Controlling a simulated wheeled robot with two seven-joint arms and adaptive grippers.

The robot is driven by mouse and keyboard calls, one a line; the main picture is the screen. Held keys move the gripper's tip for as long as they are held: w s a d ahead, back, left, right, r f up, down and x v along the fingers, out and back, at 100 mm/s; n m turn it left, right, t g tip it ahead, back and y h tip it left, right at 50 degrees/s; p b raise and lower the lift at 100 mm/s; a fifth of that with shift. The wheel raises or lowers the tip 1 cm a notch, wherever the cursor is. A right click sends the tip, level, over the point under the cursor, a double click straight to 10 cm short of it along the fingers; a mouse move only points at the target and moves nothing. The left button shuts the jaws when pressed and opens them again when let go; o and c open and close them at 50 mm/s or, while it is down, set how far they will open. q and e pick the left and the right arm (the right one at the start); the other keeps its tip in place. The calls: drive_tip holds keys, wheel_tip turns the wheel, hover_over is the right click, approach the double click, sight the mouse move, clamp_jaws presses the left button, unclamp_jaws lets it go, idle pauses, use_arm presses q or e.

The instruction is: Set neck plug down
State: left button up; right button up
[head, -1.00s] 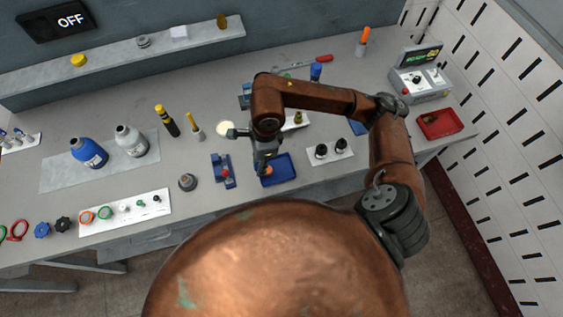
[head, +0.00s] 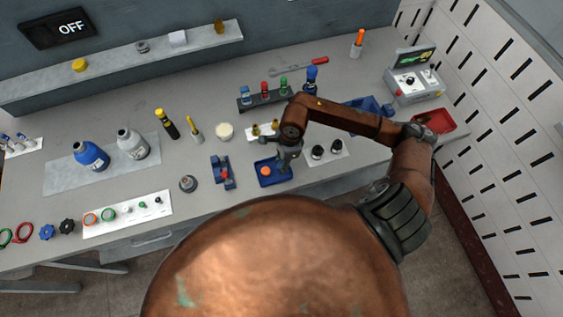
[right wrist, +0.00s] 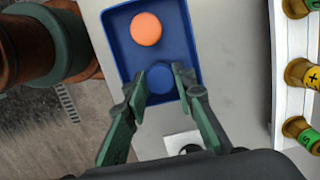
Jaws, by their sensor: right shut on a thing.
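My right gripper (head: 285,158) is over the right part of the small blue tray (head: 277,178). In the right wrist view its fingertips (right wrist: 160,80) are shut on a round blue plug (right wrist: 160,77), which I take for the neck plug. The plug overlaps the near half of the same-coloured blue tray (right wrist: 183,50), so I cannot tell whether it touches the tray floor. An orange round piece (right wrist: 146,28) lies in the tray's far half. This orange piece also shows in the head view (head: 265,171). My left gripper is not in view.
A blue fixture (head: 222,173) stands just left of the tray. A white plate with black-topped pieces (head: 318,152) lies to the right. A dark rack (head: 265,98) with coloured vials stands behind. A grey knob-like piece (head: 188,184) stands farther left.

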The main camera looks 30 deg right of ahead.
drive_tip(key=shift+f, duration=0.1)
drive_tip(key=shift+f+b, duration=0.1)
drive_tip(key=shift+b, duration=0.2)
drive_tip(key=o, duration=0.8)
drive_tip(key=shift+r+p, duration=0.35)
drive_tip(key=r, duration=0.4)
drive_tip(key=d+r+b, duration=0.1)
drive_tip(key=r, duration=0.2)
drive_tip(key=r+b, duration=0.1)
drive_tip(key=r, duration=0.3)
drive_tip(key=shift+s+d+r, duration=0.2)
drive_tip(key=shift+d+r, duration=0.15)
